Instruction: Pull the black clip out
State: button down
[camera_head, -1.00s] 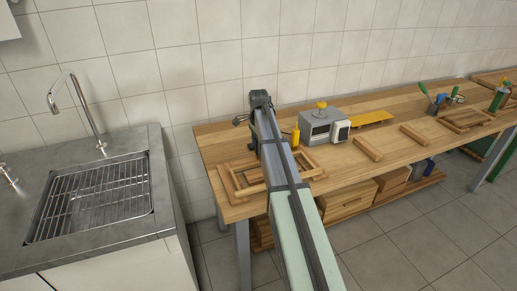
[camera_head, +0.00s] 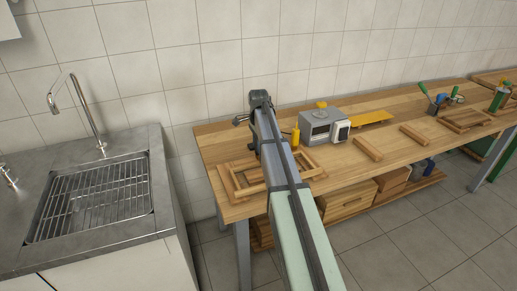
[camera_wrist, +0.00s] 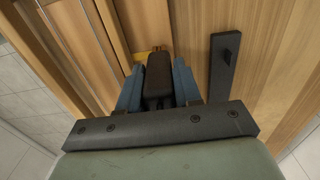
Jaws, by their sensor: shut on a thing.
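In the wrist view, my gripper (camera_wrist: 157,88) has two blue fingers, one on each side of a dark, nearly black block-shaped piece that I take for the black clip (camera_wrist: 158,72). The fingers are closed on its sides. Pale wooden boards lie behind. In the head view, my arm reaches over the left end of the workbench, above a wooden frame (camera_head: 232,182). The fingertips and the clip are hidden there.
A flat black bar with a small knob (camera_wrist: 224,68) lies right of the fingers in the wrist view. On the workbench (camera_head: 345,165), a yellow bottle (camera_head: 295,137) and a grey box-like device (camera_head: 318,127) stand close right of my arm. A sink (camera_head: 95,195) is left. Wooden strips lie farther right.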

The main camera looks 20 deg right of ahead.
jog(key=shift+r, duration=0.75)
dwell(0.7)
jog(key=shift+r, duration=5.1)
